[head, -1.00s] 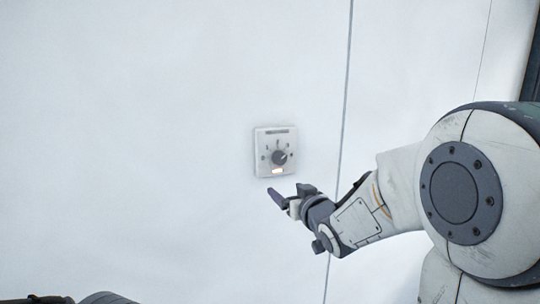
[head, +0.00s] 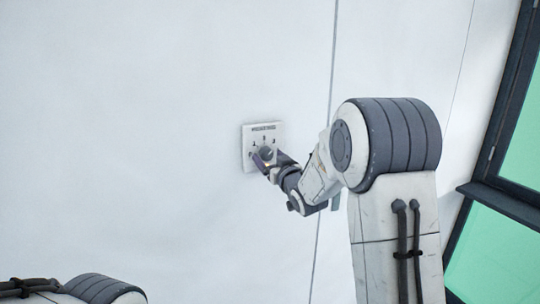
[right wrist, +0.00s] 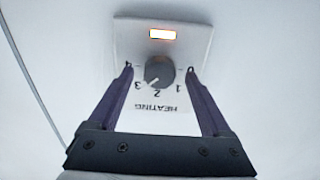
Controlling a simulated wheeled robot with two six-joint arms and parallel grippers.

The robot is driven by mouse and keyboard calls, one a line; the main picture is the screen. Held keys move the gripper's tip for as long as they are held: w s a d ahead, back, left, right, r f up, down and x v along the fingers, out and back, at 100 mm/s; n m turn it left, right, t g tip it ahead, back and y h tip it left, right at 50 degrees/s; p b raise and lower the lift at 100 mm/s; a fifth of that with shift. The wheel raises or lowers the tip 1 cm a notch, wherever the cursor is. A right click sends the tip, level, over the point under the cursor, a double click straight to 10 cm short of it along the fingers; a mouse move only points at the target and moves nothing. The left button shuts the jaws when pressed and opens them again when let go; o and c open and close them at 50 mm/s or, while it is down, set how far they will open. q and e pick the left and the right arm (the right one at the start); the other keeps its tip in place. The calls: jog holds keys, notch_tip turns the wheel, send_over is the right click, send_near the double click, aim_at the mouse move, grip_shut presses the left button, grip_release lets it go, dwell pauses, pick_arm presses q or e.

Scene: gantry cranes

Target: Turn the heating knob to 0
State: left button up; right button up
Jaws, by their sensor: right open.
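The heating control is a white wall plate (head: 249,135), seen upside down in the right wrist view (right wrist: 125,35). Its round grey knob (head: 266,152) has a pale pointer mark. In the right wrist view the knob (right wrist: 158,68) has its mark towards the 3. My right gripper (head: 265,163) is at the plate, partly covering its lower part. In the right wrist view the right gripper (right wrist: 158,73) is open, its purple fingers on either side of the knob with gaps. My left gripper is not in view.
An orange lamp (right wrist: 162,34) glows on the plate. The pale wall (head: 120,120) around it is bare apart from thin seams. A dark-framed window (head: 510,150) with green panes is at the right.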

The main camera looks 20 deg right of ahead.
jog(key=shift+c, duration=0.3)
grip_shut()
jog(key=shift+f+n+b, duration=0.2)
jog(key=shift+n+b, duration=0.1)
jog(key=shift+b, duration=0.45)
jog(key=n+b, duration=1.2)
jog(key=b, duration=0.3)
jog(key=n+b, duration=0.2)
jog(key=n, duration=0.1)
jog(key=shift+n+b, duration=0.3)
jog(key=shift+b, duration=0.1)
jog(key=n+b, duration=0.2)
jog(key=n, duration=0.1)
jog(key=shift+n, duration=0.3)
jog(key=n+b, duration=0.1)
jog(key=n, duration=0.2)
jog(key=shift+r+n, duration=0.1)
jog(key=shift+n, duration=0.2)
jog(key=shift+n+b, duration=0.8)
jog(key=shift+n, duration=0.9)
